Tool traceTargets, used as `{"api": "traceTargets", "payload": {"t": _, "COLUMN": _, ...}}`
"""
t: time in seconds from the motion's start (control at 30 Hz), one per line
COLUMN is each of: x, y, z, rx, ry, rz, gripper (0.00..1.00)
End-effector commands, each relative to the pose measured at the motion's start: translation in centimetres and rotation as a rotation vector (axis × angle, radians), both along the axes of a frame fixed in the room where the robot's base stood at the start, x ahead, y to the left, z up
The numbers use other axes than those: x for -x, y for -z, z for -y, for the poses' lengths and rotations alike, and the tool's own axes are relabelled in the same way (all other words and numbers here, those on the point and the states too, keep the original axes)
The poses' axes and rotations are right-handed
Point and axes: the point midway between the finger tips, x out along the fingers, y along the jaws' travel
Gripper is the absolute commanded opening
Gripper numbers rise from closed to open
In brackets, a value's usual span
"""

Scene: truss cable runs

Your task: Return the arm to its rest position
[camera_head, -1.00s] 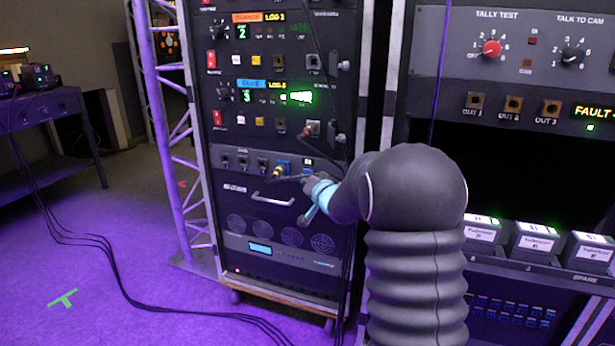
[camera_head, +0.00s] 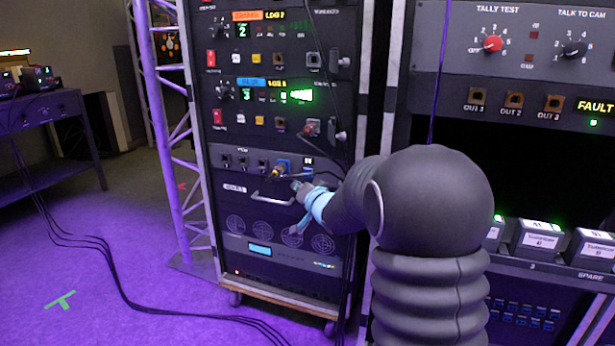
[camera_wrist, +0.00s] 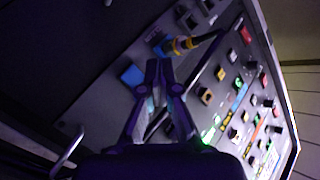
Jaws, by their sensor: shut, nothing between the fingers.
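My gripper (camera_wrist: 157,75) is shut and empty in the wrist view. Its fingertips point toward the rack panel, near a blue socket with a yellow-banded plug (camera_wrist: 180,44) and a cable. In the head view my gripper (camera_head: 298,188) is small and partly hidden by my own wrist. It is in front of the equipment rack (camera_head: 228,206), just below the row of sockets. The yellow plug (camera_head: 278,170) sits in the blue socket (camera_head: 284,163) there, just left of and above my gripper. I cannot tell the exact gap between the fingers and the panel.
A second rack (camera_head: 440,95) with knobs and a row of battery-like boxes (camera_head: 541,238) stands at the right. A metal truss (camera_head: 167,130) stands left of the first rack. A table (camera_head: 50,112) is at the far left.

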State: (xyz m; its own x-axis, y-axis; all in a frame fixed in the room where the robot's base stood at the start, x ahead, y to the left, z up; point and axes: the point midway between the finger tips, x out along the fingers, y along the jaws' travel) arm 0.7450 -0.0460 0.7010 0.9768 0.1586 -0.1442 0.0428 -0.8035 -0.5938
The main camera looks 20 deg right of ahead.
Motion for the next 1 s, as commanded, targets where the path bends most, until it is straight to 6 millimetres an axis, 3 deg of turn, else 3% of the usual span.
{"api": "traceTargets", "payload": {"t": 0.63, "x": 0.0, "y": 0.2, "z": 0.1, "rx": 0.044, "ry": -0.002, "rz": -0.004, "gripper": 0.0}}
{"api": "traceTargets", "payload": {"t": 0.73, "x": 0.3, "y": 2.2, "z": 1.2, "rx": 0.154, "ry": 0.028, "rz": -0.078, "gripper": 0.0}}
{"api": "traceTargets", "payload": {"t": 0.83, "x": 1.9, "y": 6.5, "z": 3.0, "rx": 0.274, "ry": 0.07, "rz": -0.237, "gripper": 0.0}}
{"api": "traceTargets", "payload": {"t": 0.9, "x": 4.1, "y": 9.1, "z": 4.2, "rx": 0.352, "ry": 0.09, "rz": -0.365, "gripper": 0.0}}
{"api": "traceTargets", "payload": {"t": 1.0, "x": 8.2, "y": 10.9, "z": 5.2, "rx": 0.446, "ry": 0.097, "rz": -0.529, "gripper": 0.0}}
